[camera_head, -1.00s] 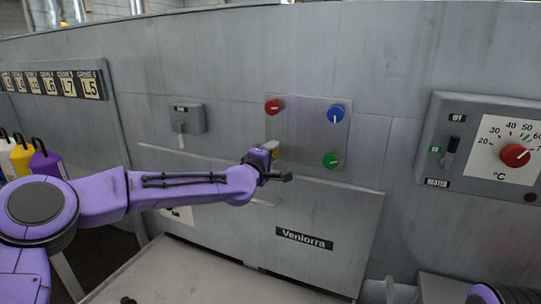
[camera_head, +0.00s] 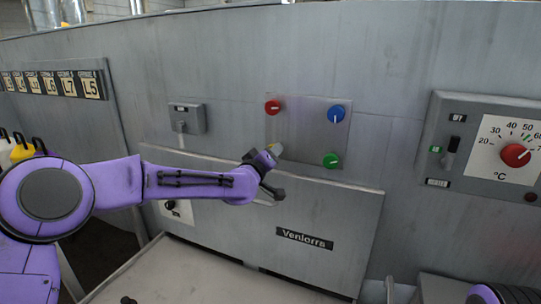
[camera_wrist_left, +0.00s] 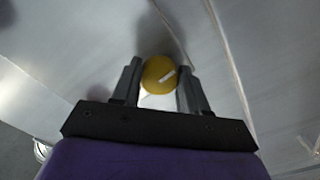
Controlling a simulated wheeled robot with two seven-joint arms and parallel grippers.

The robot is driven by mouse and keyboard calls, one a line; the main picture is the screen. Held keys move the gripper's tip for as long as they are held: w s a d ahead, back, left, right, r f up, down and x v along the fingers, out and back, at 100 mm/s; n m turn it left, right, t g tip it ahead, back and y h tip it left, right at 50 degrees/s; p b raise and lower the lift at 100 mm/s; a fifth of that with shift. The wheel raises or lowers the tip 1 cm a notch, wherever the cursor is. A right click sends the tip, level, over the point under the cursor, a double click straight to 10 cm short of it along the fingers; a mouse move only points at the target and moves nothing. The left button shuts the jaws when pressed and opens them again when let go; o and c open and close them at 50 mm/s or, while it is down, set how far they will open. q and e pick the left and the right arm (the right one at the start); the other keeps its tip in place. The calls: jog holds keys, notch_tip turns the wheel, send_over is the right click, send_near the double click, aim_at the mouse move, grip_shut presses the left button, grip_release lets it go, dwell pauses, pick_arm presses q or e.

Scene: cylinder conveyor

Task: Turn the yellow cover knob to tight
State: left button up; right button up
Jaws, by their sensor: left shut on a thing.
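My left gripper (camera_wrist_left: 158,82) is shut on the knob, one finger on each side. My right gripper is not in view.
Red (camera_head: 272,107), blue (camera_head: 336,113) and green (camera_head: 331,160) knobs sit on the plate around my left gripper. A switch box (camera_head: 187,118) is to the left. A heater panel (camera_head: 437,140) with a red dial is to the right. The Veniorra cover (camera_head: 345,225) is below.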

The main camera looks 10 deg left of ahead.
pick_arm(q)
jog(key=shift+f, duration=0.1)
dwell(0.4)
jog(key=o, duration=1.1)
jog(key=shift+c, duration=0.2)
jog(key=s+a+b, duration=0.2)
jog(key=s, duration=0.8)
jog(key=shift+s+b, duration=0.15)
jog(key=shift+b, duration=0.25)
